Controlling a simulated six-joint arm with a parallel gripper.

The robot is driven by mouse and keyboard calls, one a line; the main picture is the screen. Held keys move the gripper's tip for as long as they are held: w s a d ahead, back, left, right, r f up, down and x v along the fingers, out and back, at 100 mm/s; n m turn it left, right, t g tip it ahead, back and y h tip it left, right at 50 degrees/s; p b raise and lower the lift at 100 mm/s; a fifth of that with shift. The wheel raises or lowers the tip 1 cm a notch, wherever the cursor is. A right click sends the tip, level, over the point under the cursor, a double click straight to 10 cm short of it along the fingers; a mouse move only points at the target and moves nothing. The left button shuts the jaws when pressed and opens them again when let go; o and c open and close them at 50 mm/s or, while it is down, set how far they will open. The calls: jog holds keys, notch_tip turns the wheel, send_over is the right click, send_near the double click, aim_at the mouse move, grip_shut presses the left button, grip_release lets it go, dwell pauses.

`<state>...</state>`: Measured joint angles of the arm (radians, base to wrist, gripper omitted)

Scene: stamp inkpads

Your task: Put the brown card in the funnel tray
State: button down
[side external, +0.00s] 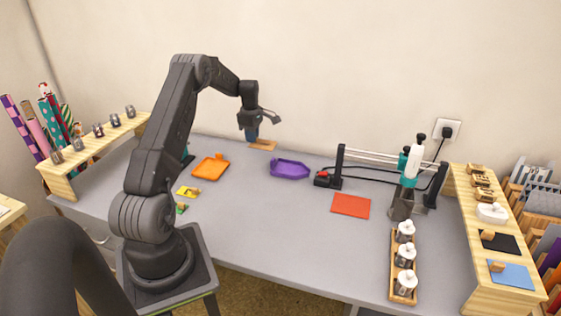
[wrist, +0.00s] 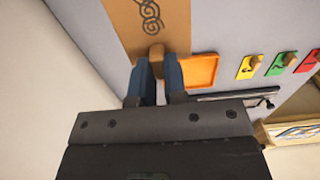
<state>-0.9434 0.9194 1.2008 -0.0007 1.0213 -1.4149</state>
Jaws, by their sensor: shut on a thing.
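The brown card (side external: 263,145) has a dark knot-like pattern and a small wooden knob, both seen in the wrist view (wrist: 150,22). My gripper (side external: 252,135) is near the back of the desk, with its blue fingers shut on the card's knob; the fingers also show in the wrist view (wrist: 158,75). I cannot tell whether the card touches the desk or hangs just above it. A purple tray (side external: 289,169) with a tapered outline, which looks like the funnel tray, lies to the right and nearer the camera, with nothing visible in it.
An orange tray (side external: 210,168) lies left of the purple one; a yellow card (side external: 188,191) is nearby. A red-orange sheet (side external: 351,206) and a rail device (side external: 338,165) with a cable are to the right. A bottle rack (side external: 404,265) stands at front right. The middle desk is clear.

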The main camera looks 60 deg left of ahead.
jog(key=w+d+f, duration=0.1)
jog(key=w, duration=0.1)
jog(key=w+f, duration=0.2)
jog(key=w, duration=0.1)
jog(key=w+d+f, duration=0.1)
jog(key=w+f, duration=0.1)
jog(key=w, duration=0.1)
jog(key=shift+w+d+f, duration=0.15)
jog(key=shift+d, duration=0.2)
jog(key=shift+f, duration=2)
jog(key=shift+f, duration=0.15)
